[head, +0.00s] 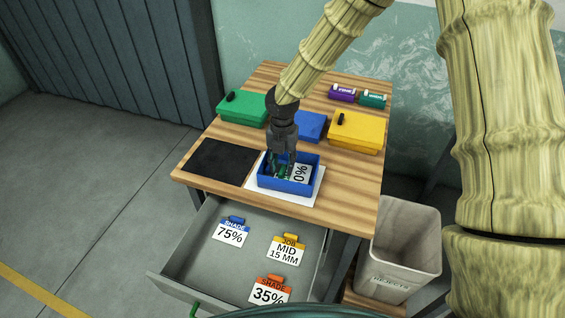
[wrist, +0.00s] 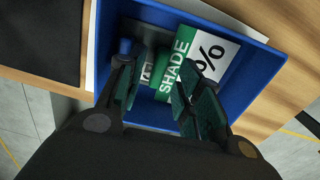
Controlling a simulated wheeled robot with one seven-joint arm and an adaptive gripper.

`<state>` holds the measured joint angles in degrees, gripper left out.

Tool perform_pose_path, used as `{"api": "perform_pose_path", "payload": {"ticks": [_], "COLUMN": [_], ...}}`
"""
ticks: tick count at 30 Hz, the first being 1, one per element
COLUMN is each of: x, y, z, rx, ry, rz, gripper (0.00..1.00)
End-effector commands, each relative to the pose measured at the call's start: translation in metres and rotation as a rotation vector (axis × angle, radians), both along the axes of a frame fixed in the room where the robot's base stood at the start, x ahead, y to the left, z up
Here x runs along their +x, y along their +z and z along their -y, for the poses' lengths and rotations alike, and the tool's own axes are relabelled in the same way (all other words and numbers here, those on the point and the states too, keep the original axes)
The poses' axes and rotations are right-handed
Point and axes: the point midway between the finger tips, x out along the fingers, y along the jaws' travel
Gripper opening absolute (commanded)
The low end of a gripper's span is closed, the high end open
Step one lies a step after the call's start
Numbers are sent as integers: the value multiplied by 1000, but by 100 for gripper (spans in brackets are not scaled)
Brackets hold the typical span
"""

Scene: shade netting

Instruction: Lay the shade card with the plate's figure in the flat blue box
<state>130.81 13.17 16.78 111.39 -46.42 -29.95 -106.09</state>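The flat blue box (head: 290,186) stands open on a white sheet at the table's front. A shade card (head: 300,172) with a green band and a white face lies inside; the wrist view shows "SHADE" and "%" on it (wrist: 213,52). In the head view a "0" shows beside the %; the rest of the figure is hidden. My gripper (head: 283,168) reaches down into the box. In the wrist view its fingers (wrist: 160,80) are apart, over the card's green end.
The open drawer (head: 180,268) below holds a 75% card (head: 231,233), a MID 15 MM card (head: 287,252) and a 35% card (head: 269,290). Green (head: 243,107), blue (head: 311,126) and yellow (head: 357,131) boxes stand behind. A black mat (head: 220,162) lies left; a rejects bin (head: 405,245) stands right.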

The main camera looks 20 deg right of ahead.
Motion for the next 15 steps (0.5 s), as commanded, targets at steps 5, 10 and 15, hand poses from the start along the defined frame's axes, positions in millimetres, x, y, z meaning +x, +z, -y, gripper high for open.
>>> {"api": "perform_pose_path", "payload": {"ticks": [5,10,15], "x": [1,1,1], "y": [11,34,62], "z": [0,0,0], "rx": [0,2,2], "ry": [0,-1,-1], "rz": [1,3,3], "gripper": [35,35,35]}}
